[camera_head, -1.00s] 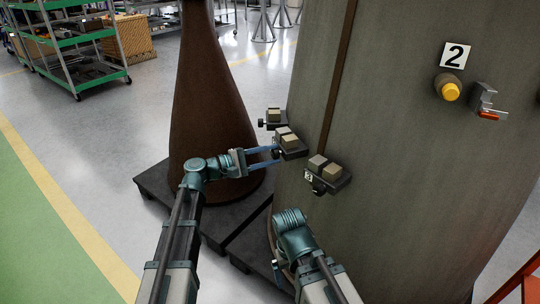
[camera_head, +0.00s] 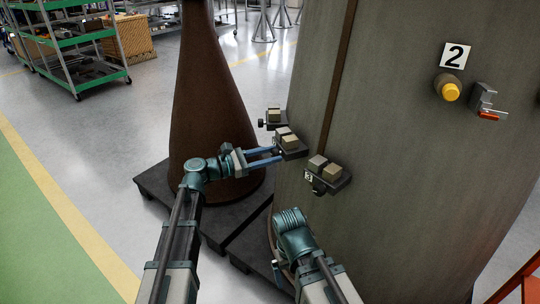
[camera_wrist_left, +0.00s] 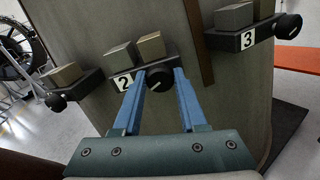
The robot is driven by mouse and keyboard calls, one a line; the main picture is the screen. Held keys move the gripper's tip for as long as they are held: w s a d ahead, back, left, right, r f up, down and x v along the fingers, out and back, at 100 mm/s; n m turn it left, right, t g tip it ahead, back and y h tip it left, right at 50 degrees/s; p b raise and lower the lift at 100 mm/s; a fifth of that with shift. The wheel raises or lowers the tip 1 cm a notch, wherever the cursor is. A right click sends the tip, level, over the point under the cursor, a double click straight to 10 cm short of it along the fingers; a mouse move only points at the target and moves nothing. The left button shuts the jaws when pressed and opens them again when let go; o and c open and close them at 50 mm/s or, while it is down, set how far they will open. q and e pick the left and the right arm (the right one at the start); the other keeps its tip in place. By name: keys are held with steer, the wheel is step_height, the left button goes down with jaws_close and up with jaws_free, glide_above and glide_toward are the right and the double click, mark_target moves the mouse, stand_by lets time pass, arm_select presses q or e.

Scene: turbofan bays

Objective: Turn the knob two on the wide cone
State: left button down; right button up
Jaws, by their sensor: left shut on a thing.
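The wide cone (camera_head: 400,180) is the big grey-green body on the right in the head view. Knob two (camera_wrist_left: 158,77) is a black round knob with a white mark, on a bracket (camera_wrist_left: 146,58) labelled 2 in the left wrist view. My left gripper (camera_head: 277,155) reaches that bracket, and its blue fingers are shut on the knob, one on each side. It also shows in the left wrist view (camera_wrist_left: 159,80). In the head view the fingertips mostly hide the knob.
Knob three (camera_wrist_left: 288,26) sits on a bracket to the right; another knob (camera_wrist_left: 57,103) is on a bracket to the left. A yellow button (camera_head: 450,91) and a red-handled lever (camera_head: 490,115) are higher up. A brown narrow cone (camera_head: 212,110) stands behind my left gripper.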

arm_select(q)
steer(key=shift+f+n, duration=0.1)
steer(key=shift+n, duration=0.6)
steer(key=shift+c, duration=2.2)
jaws_free()
steer(key=shift+a, duration=0.1)
steer(key=v, duration=1.3)
steer(key=shift+s+a, duration=0.15)
steer(key=shift+a, duration=0.15)
